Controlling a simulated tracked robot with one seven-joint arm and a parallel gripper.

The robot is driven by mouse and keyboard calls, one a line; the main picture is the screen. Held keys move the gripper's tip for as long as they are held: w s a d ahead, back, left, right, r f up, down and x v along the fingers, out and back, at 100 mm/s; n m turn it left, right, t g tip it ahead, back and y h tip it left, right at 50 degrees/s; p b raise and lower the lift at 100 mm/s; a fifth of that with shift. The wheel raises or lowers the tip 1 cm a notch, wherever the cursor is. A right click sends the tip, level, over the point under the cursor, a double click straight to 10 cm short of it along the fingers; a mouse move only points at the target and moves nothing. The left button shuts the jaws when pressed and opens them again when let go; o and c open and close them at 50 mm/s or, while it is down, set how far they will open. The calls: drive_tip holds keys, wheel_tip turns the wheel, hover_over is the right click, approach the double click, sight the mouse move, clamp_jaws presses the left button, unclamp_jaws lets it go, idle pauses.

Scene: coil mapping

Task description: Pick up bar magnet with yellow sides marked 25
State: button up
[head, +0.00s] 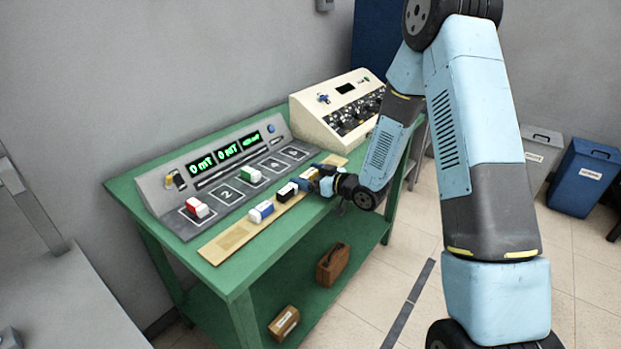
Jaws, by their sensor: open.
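My gripper (308,183) is at the far right part of the wooden strip on the green table. Its jaws are open, low beside the small blocks there. A dark block with a pale side (287,191) lies on the strip just left of my gripper. Another pale block (309,174) shows right behind the fingers and is partly hidden. A blue and white block (261,211) lies further left on the strip. I cannot read any mark 25, and I cannot tell which block has yellow sides. Whether the fingers touch a block is unclear.
A sloped grey console (215,165) with green displays and numbered squares stands behind the wooden strip (228,241). A red and white block (197,207) and a green and white block (250,174) sit on it. A cream instrument box (340,105) stands at the back right.

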drive_tip(key=shift+c, duration=0.4)
drive_tip(key=c, duration=1)
drive_tip(key=shift+c, duration=0.2)
